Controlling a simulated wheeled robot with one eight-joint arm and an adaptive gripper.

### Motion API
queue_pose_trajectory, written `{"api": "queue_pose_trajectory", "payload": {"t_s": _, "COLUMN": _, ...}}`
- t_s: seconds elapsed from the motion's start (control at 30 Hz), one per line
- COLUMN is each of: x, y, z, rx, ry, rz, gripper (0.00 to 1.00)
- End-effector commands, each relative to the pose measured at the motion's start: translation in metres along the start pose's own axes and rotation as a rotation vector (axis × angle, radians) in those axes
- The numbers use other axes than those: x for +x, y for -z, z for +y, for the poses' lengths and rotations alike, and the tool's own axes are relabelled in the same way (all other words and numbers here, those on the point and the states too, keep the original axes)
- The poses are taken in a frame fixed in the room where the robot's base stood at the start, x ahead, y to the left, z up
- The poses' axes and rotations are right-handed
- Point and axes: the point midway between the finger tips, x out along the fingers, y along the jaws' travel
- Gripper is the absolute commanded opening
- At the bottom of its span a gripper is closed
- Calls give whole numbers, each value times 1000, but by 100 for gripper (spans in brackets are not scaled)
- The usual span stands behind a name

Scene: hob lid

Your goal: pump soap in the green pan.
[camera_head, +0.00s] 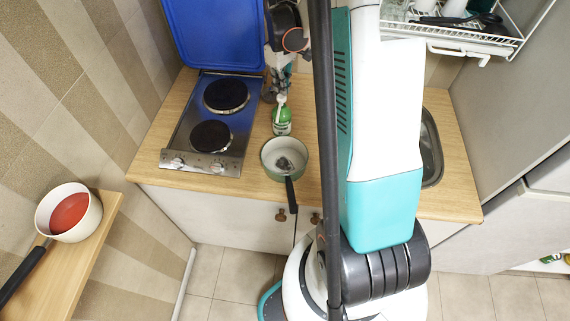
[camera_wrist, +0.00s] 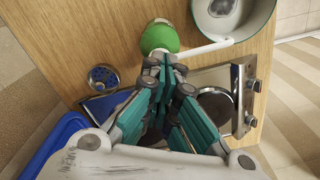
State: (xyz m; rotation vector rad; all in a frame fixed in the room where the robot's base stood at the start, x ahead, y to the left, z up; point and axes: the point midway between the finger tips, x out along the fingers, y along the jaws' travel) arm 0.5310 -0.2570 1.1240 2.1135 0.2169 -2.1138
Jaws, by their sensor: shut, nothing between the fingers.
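The green pan (camera_head: 270,172) stands on the wooden counter, its dark handle toward the front edge. Its light interior holds a small dark patch; the pan also shows at the top of the wrist view (camera_wrist: 265,22). The green soap bottle (camera_head: 282,128) stands upright just behind the pan; it shows in the wrist view (camera_wrist: 160,37) too. Its white spout (camera_wrist: 208,47) points to the pan, with its tip at the rim. My gripper (camera_wrist: 165,60) is shut and empty, fingertips at the pump top; in the head view it (camera_head: 281,100) is above the bottle. Contact is unclear.
The two-plate hob (camera_head: 196,150) is left of the bottle, its blue lid (camera_head: 213,35) raised behind. A sink (camera_head: 431,150) is at the right, partly behind my arm. A pan with red contents (camera_head: 70,211) sits on a side board at the left. A dish rack (camera_head: 470,40) hangs upper right.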

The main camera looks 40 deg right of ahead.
Motion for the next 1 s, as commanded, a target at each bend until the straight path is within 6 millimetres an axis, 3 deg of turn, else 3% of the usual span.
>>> {"api": "queue_pose_trajectory", "payload": {"t_s": 0.63, "x": -2, "y": 0, "z": 0, "rx": 0, "ry": 0, "rz": 0, "gripper": 0}}
{"api": "queue_pose_trajectory", "payload": {"t_s": 1.0, "x": -33, "y": 0, "z": 0, "rx": 0, "ry": 0, "rz": 0, "gripper": 0}}
